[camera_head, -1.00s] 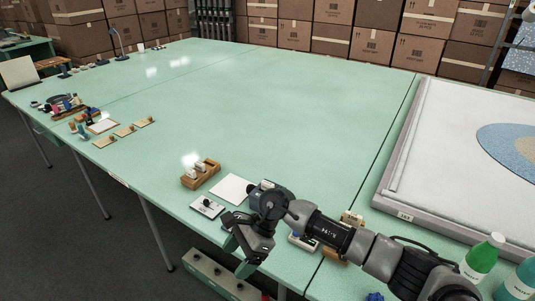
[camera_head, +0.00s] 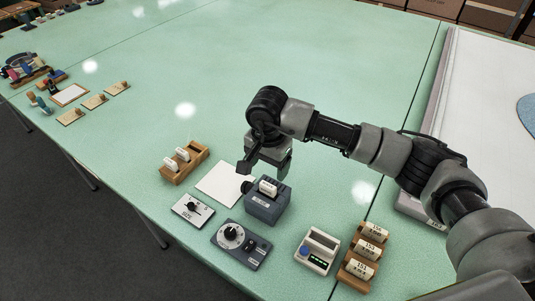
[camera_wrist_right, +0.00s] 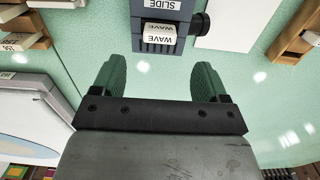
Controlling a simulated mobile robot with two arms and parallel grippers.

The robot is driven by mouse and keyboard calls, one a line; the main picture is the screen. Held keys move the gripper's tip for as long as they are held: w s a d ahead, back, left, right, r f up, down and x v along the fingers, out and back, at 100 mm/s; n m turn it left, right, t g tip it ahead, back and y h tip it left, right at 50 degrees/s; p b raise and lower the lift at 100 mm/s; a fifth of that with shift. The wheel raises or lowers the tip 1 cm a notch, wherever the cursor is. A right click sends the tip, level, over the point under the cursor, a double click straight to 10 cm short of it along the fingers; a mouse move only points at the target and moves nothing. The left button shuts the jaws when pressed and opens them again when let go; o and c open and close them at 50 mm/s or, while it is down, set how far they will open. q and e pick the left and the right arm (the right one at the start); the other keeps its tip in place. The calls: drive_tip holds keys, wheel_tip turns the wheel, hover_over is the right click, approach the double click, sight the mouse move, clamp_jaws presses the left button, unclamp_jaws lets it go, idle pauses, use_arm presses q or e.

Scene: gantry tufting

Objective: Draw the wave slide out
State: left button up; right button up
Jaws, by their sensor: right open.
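The wave slide (camera_head: 268,187) is a small white block seated in the top of a blue-grey housing (camera_head: 266,209) at the table's near side. In the right wrist view the block (camera_wrist_right: 160,36) reads WAVE, and the housing (camera_wrist_right: 160,13) carries a SLIDE label. A dark round knob sits on the housing's side. My right gripper (camera_head: 266,165) hangs just behind the housing. Its two green fingers (camera_wrist_right: 160,78) are open and empty, apart from the slide, which lies ahead of the gap between them. My left gripper is not in view.
A white sheet (camera_head: 222,184) lies left of the housing. A wooden rack (camera_head: 184,163) with white blocks, a size dial (camera_head: 192,210), a round-dial box (camera_head: 240,244) and a counter (camera_head: 317,250) stand around. Another wooden rack (camera_head: 360,256) stands right.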

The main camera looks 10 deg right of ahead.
sight(268, 185)
drive_tip(key=shift+f, duration=0.35)
drive_tip(key=shift+f+b, duration=0.3)
drive_tip(key=shift+f, duration=0.05)
wheel_tip(268, 185, down, 7)
drive_tip(key=b, duration=0.5)
drive_tip(key=shift+f+b, duration=0.3)
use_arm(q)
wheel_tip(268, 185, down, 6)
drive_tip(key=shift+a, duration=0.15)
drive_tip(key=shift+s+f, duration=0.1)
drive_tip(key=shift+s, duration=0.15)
use_arm(e)
drive_tip(key=shift+r, duration=0.1)
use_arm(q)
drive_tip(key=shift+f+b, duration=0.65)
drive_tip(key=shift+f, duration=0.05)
